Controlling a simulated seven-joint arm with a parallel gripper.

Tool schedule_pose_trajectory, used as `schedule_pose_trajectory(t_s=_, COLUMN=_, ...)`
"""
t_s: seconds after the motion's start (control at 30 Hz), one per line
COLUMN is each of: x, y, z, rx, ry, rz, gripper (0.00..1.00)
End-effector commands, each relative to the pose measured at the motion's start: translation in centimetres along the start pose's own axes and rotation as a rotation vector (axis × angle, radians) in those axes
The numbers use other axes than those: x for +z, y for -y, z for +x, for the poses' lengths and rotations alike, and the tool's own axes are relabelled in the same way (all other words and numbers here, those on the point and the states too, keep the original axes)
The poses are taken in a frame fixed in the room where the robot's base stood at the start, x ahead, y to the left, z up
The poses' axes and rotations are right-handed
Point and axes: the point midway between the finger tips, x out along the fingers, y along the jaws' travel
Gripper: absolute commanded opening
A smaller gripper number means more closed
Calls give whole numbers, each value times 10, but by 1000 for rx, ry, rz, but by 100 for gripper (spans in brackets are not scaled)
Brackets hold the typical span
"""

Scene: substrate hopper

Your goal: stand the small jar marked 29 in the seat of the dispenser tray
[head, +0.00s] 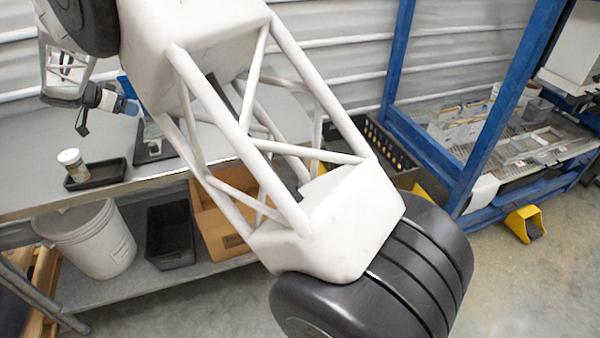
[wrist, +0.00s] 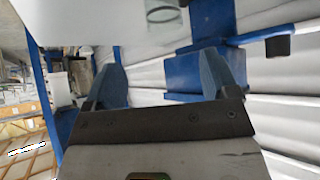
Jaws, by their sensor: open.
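A small jar with a white lid (head: 72,166) stands upright on a black tray (head: 108,172) at the left of the bench. A second black tray (head: 165,151) lies further right, and a small clear container (head: 152,137) shows at it, partly hidden by my arm. No number is readable, and I cannot tell which tray is the dispenser tray. My gripper (head: 128,107) is above the bench near the second tray, with blue fingertips. In the wrist view my gripper (wrist: 166,68) is open, with nothing between its fingers. A clear round glass-like thing (wrist: 162,11) shows beyond the fingertips.
The grey bench (head: 30,180) has bare surface around the trays. Below it are a white bucket (head: 88,238), a black bin (head: 170,236) and a cardboard box (head: 222,215). A blue frame (head: 490,110) stands at the right. My arm hides much of the middle.

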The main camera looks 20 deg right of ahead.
Motion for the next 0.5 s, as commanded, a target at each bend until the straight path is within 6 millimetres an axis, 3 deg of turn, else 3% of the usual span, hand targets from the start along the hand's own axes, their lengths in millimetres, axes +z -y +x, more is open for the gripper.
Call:
schedule_pose_trajectory(t_s=0.27, x=-31, y=-50, z=-8, rx=20, ry=49, rz=-48, gripper=80)
schedule_pose_trajectory(t_s=0.5, x=-67, y=-134, z=-20, rx=40, ry=134, rz=-135, gripper=80)
